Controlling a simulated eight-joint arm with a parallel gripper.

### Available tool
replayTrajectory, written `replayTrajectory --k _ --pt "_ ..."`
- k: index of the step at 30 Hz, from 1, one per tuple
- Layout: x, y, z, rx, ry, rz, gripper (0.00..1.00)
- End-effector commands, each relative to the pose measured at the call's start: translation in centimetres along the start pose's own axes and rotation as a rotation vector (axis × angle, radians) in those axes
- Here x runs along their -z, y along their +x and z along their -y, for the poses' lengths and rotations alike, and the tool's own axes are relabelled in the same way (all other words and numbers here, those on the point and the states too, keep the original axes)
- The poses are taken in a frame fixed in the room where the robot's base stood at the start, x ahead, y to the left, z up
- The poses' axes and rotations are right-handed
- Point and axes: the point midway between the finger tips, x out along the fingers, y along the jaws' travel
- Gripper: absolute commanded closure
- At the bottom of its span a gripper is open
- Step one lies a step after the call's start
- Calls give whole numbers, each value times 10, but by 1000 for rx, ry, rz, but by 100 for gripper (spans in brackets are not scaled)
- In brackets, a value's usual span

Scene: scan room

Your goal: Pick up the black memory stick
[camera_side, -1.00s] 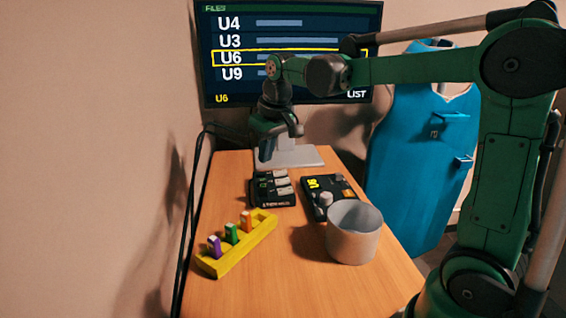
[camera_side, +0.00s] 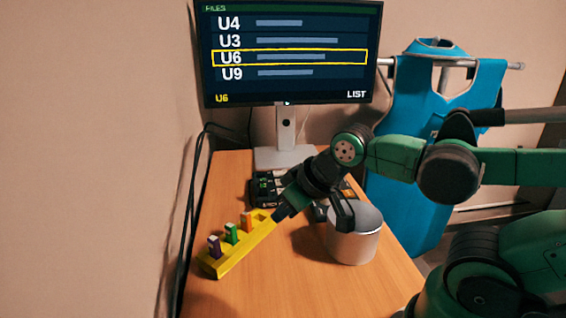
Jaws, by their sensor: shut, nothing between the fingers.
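I cannot make out a black memory stick in this view. The yellow rack (camera_side: 232,262) stands on the desk and holds a purple stick (camera_side: 214,247), a green stick (camera_side: 231,233) and an orange stick (camera_side: 247,222) upright. My gripper (camera_side: 280,214) is low over the desk, its fingertips shut and empty at the rack's far right end. I cannot tell whether they touch the rack. My gripper and wrist hide part of the desk behind them.
A grey cylindrical container (camera_side: 352,246) stands close right of my gripper, partly covered by it. A black keyed box (camera_side: 262,187) shows behind my gripper. A monitor (camera_side: 290,52) on a stand highlights U6. The front of the desk (camera_side: 285,285) is clear.

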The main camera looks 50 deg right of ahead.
Motion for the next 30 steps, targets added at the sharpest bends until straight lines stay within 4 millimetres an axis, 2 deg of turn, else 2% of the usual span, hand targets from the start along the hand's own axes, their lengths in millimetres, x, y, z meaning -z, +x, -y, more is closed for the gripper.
replayTrajectory --k 2,8,17,20,23,30 --pt "0 0 0 0 0 0 100" --pt "0 0 0 0 0 1 43" --pt "1 0 0 0 6 2 42" --pt "6 1 -2 11 71 16 42" --pt "19 4 -6 38 240 53 42" --pt "69 30 -30 153 882 197 42"
